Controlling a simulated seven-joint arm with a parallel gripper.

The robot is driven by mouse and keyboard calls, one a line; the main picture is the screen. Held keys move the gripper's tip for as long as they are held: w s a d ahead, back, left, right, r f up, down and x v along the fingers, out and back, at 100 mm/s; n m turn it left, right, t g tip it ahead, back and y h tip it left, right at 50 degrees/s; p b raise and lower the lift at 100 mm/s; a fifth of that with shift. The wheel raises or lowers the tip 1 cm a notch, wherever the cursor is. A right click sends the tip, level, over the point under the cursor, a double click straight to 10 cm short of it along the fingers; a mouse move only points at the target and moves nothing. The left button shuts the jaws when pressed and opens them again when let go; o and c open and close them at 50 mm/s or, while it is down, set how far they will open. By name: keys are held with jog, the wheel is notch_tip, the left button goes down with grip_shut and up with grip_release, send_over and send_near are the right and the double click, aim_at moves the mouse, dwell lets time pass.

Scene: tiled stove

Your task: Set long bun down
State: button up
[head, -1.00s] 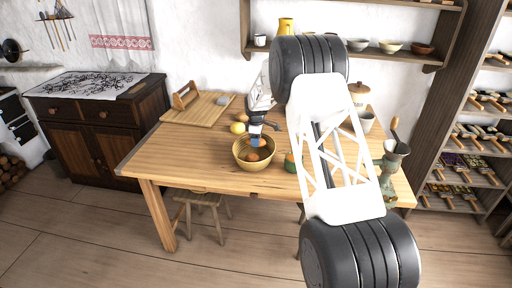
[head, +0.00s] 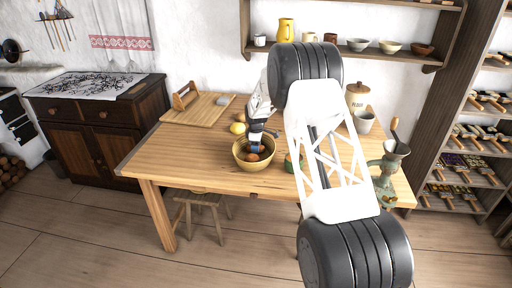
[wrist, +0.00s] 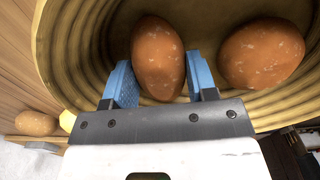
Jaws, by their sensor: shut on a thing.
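A long brown bun (wrist: 157,58) with pale specks sits between the two blue fingers of my gripper (wrist: 161,88) in the wrist view. My gripper is shut on it, inside the ribbed yellow bowl (wrist: 95,45). A second brown bun (wrist: 262,53) lies in the bowl to the right, apart from the held one. In the head view the bowl (head: 241,162) stands on the wooden table, with my gripper (head: 255,147) reaching down into it. Whether the held bun touches the bowl's bottom I cannot tell.
A brown roundish item (wrist: 36,123) lies on the table outside the bowl. A yellow fruit (head: 237,128) and a cutting board (head: 190,112) are behind the bowl. A green grinder (head: 388,170) stands at the right. The table's left front is clear.

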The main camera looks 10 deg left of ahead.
jog(key=shift+f, duration=0.1)
jog(key=o, duration=0.6)
jog(key=shift+o, duration=0.2)
notch_tip(320, 180, up, 12)
dwell(0.5)
dwell(0.3)
dwell(0.4)
